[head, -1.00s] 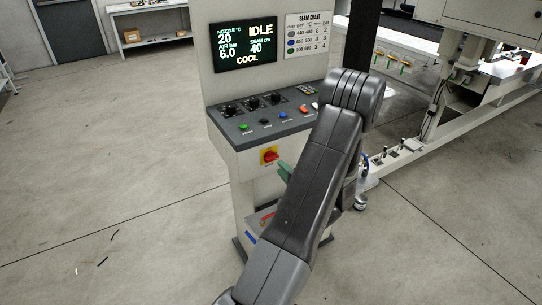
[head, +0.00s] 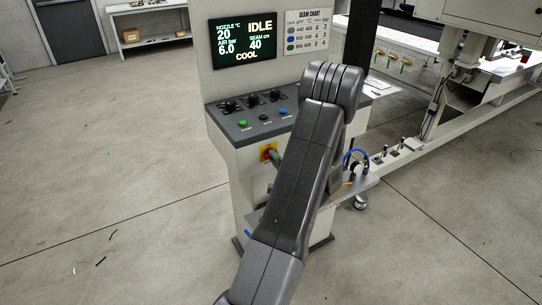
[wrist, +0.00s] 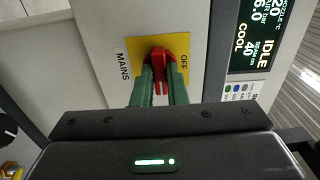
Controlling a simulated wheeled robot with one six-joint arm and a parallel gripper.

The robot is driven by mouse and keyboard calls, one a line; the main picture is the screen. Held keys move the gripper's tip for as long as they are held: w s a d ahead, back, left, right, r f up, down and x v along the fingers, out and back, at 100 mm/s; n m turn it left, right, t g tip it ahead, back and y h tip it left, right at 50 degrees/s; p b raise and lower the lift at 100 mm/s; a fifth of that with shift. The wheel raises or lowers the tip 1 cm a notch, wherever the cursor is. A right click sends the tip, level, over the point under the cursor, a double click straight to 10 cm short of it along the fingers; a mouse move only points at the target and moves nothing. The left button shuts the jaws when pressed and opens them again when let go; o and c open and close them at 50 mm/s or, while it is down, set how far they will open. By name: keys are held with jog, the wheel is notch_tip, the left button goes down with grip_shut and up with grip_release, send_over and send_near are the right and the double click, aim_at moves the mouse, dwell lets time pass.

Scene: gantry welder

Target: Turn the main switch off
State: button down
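The main switch has a red handle (wrist: 158,70) on a yellow plate (wrist: 133,46), lettered MAINS on the left and OFF on the right in the wrist view. The handle runs up and down in that view. The yellow plate (head: 265,153) also shows on the cabinet front in the head view, partly covered by my gripper (head: 274,157). In the wrist view, my gripper's (wrist: 161,82) green fingers stand on either side of the red handle. I cannot tell whether they press on it. My arm hides part of the cabinet.
The console (head: 243,127) above the switch carries black knobs and coloured buttons. A display (head: 243,41) reads IDLE and COOL. A seam chart (head: 307,32) is beside it. The gantry machine (head: 480,85) stands at the right.

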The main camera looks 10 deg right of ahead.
jog(key=shift+f+b, duration=0.15)
jog(key=shift+b, duration=0.45)
jog(key=shift+n+b, duration=2.3)
jog(key=shift+b, duration=2.3)
jog(key=shift+n+b, duration=2.6)
jog(key=shift+b, duration=3.45)
jog(key=c, duration=1.6)
grip_release()
jog(key=shift+c, duration=0.2)
jog(key=v, duration=1.3)
jog(key=shift+s, duration=0.4)
jog(key=shift+d, duration=0.1)
